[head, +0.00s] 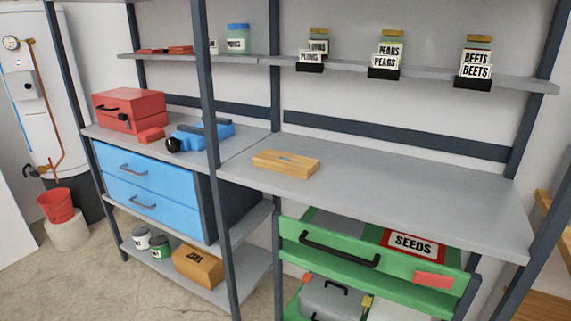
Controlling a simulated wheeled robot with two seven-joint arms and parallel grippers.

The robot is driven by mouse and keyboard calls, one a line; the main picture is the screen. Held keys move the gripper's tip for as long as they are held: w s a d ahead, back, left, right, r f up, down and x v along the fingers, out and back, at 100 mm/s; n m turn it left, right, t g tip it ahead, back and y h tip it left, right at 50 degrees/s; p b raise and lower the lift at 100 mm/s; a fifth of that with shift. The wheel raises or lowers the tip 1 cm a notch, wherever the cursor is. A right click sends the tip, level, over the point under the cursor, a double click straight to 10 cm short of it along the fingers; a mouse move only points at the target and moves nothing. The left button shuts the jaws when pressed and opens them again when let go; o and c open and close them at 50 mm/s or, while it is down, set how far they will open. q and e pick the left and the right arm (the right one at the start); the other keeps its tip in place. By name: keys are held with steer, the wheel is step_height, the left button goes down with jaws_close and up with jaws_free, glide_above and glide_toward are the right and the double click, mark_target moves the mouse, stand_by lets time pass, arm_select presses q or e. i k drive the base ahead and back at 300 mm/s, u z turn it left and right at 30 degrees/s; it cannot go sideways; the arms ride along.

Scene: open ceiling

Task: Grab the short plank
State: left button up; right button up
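The short plank (286,163) is a small light-brown wooden piece. It lies flat on the grey middle shelf (400,200) of the right bay, near that bay's left side. Its top shows a small bluish mark near the middle. Nothing covers it in the head view. Neither of my grippers shows in the head view.
A dark upright post (211,130) stands left of the plank. A blue tool (205,132) and red toolbox (129,111) sit in the left bay. Labelled jars (389,50) stand on the upper shelf. A green drawer (380,262) is below. The shelf right of the plank is clear.

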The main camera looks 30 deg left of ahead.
mark_target(287, 163)
steer(key=k, duration=0.65)
steer(key=u, duration=0.85)
steer(key=i, duration=1.8)
steer(key=z, duration=0.25)
